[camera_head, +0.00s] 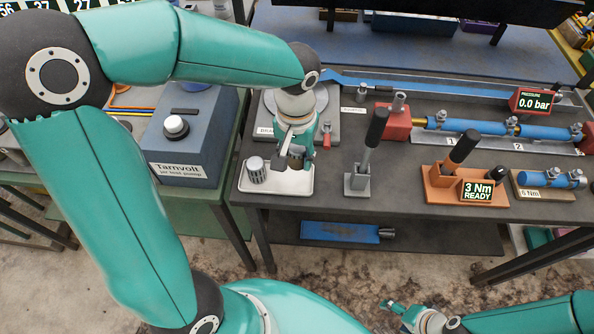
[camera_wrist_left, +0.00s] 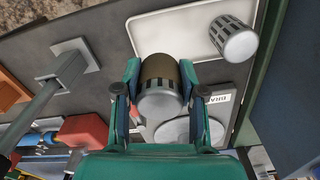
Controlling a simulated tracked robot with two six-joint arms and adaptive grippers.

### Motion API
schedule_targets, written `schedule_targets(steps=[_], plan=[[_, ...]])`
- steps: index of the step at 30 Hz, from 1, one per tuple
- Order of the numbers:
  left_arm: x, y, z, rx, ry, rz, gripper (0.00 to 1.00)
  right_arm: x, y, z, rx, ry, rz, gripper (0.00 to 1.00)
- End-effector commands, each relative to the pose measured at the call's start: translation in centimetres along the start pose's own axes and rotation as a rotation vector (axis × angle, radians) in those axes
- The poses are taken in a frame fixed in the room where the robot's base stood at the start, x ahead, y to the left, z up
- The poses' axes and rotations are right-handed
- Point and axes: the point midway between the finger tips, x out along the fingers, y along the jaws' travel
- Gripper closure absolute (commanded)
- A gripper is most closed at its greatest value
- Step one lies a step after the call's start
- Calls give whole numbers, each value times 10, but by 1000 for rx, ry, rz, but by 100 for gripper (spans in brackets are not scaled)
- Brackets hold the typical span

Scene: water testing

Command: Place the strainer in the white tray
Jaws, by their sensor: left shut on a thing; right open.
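The white tray (camera_head: 290,189) lies at the front left edge of the dark table; it also shows in the left wrist view (camera_wrist_left: 168,35). A grey slotted strainer (camera_head: 257,171) stands at the tray's left end and shows in the left wrist view (camera_wrist_left: 232,40). My left gripper (camera_head: 295,158) is shut on a second slotted strainer, grey with a brown end (camera_wrist_left: 160,72). It holds this one over the right part of the tray; whether it touches the tray I cannot tell. My right gripper (camera_head: 394,308) is open and empty, low in front of the table.
A round-topped grey block (camera_head: 265,128) is right behind the tray. A black-handled lever (camera_head: 372,135) stands to its right, then an orange stand (camera_head: 440,184) with a torque display. A blue pump box (camera_head: 190,140) is to the left.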

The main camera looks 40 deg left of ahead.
Motion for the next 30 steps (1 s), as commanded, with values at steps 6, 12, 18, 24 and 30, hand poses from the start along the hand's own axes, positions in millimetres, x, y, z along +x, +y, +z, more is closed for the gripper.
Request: schedule_targets(steps=[6, 12, 18, 24, 30], plan=[[20, -1, 0, -2, 1, 0, 100, 1, 0, 0, 0, 0, 0, 29], [45, -1, 1, -2, -3, -2, 100, 3, 1, 0, 0, 0, 0, 29], [61, -1, 0, -2, 0, 0, 100, 4, 1, 0, 0, 0, 0, 29], [61, -1, 0, -2, 1, 1, 100, 4, 1, 0, 0, 0, 0, 29], [62, -1, 0, -2, 1, 0, 47, 6, 2, 0, 0, 0, 0, 29]])
